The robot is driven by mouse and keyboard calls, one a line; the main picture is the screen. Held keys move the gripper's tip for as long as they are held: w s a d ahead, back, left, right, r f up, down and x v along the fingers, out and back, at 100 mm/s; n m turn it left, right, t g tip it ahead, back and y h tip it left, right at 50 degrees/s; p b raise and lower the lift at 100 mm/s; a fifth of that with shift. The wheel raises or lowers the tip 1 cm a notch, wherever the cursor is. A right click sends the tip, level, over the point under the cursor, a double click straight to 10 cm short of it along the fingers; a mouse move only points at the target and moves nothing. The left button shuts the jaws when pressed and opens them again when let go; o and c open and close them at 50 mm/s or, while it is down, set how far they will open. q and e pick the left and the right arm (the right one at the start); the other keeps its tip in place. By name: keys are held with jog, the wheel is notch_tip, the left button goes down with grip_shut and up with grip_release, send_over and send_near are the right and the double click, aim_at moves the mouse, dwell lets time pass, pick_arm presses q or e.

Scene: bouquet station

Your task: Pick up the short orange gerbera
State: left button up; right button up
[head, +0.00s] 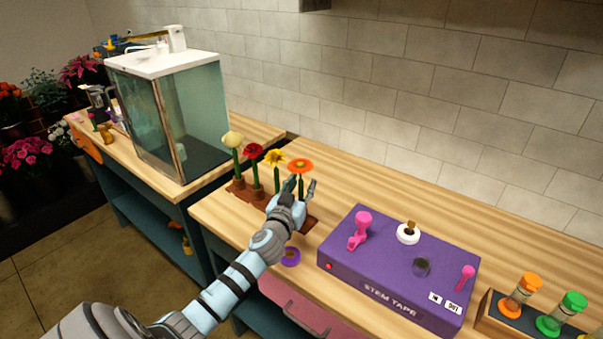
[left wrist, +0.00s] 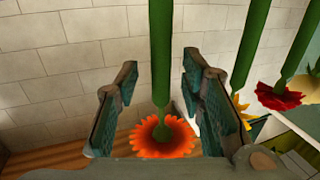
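The orange gerbera (head: 300,165) stands upright at the right end of a row of flowers, with a green stem. My left gripper (head: 301,186) is just below its bloom, at its stem. In the left wrist view, where the flowers appear upside down, the orange bloom (left wrist: 165,138) and its stem show in the gap between the fingers of my left gripper (left wrist: 160,68). The fingers are wide apart with gaps on both sides of the stem, so it is open. The lower stem is hidden behind my gripper in the head view. My right gripper is not in view.
Yellow (head: 275,157), red (head: 253,150) and cream (head: 232,140) flowers stand close to the left in brown holders. A purple stem tape box (head: 390,275) is to the right. A glass tank (head: 180,110) stands on the left counter. Bare wood lies behind the flowers.

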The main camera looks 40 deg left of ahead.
pick_arm(q)
jog(key=shift+s, duration=0.1)
grip_shut()
jog(key=shift+r, duration=0.1)
notch_tip(320, 180, up, 8)
jog(key=p, duration=0.3)
jog(key=shift+r+p, duration=0.2)
jog(key=shift+p, duration=0.15)
notch_tip(320, 180, up, 12)
jog(key=f+p, duration=0.1)
jog(key=p, duration=0.1)
notch_tip(320, 180, up, 8)
jog(key=f+p, duration=0.1)
jog(key=p, duration=0.2)
send_over(301, 162)
jog(key=shift+r, duration=0.25)
jog(key=shift+f, duration=0.1)
